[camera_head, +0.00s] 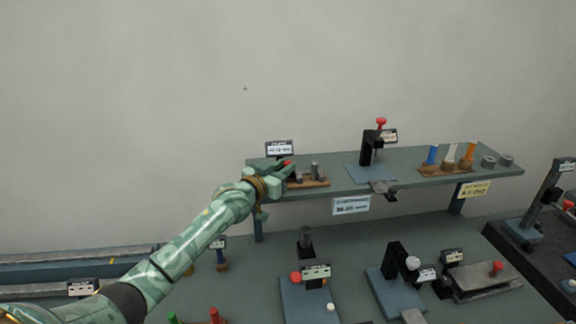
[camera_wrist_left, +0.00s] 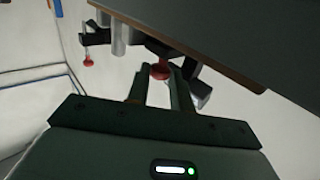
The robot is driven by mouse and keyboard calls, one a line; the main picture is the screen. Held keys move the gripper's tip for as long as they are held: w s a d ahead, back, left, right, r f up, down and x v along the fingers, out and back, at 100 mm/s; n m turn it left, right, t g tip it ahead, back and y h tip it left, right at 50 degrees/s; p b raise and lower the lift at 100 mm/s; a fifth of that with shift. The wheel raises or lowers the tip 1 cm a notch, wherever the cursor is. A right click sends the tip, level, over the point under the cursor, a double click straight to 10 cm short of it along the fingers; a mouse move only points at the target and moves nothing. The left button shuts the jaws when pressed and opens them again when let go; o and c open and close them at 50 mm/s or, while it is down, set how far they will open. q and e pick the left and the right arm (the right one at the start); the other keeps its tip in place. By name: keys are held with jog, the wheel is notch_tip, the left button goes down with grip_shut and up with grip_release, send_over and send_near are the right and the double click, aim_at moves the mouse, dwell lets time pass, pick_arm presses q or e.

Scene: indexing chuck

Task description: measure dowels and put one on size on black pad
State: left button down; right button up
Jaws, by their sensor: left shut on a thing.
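My left gripper (camera_head: 287,170) is at the left end of the raised shelf and is shut on a red knob (camera_head: 287,162). In the left wrist view the red knob (camera_wrist_left: 160,71) sits between the fingertips (camera_wrist_left: 160,82); what it is attached to is partly hidden. Just right of the gripper, a grey dowel-like cylinder (camera_head: 315,169) stands on a wooden block (camera_head: 316,182). Two short grey cylinders (camera_head: 488,161) (camera_head: 507,159) stand at the shelf's right end. I cannot tell which surface is the black pad. My right gripper is not in view.
The shelf (camera_head: 345,184) carries a black stand with a red knob (camera_head: 380,122) and a wooden rack (camera_head: 446,170) with blue, white and orange pieces. Below stand a blue-based fixture (camera_head: 300,304), a black-post fixture (camera_head: 392,274) and a grey slab (camera_head: 484,279). A dark tray edge lies at right.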

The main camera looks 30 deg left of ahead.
pick_arm(q)
jog(key=c, duration=1.5)
grip_release()
jog(key=shift+w+d, duration=0.1)
jog(key=s, duration=0.5)
jog(key=s+a, duration=0.1)
jog(key=s, duration=0.4)
jog(key=s+a, duration=0.1)
jog(key=s, duration=0.5)
jog(key=shift+s+a, duration=0.1)
jog(key=shift+a, duration=0.05)
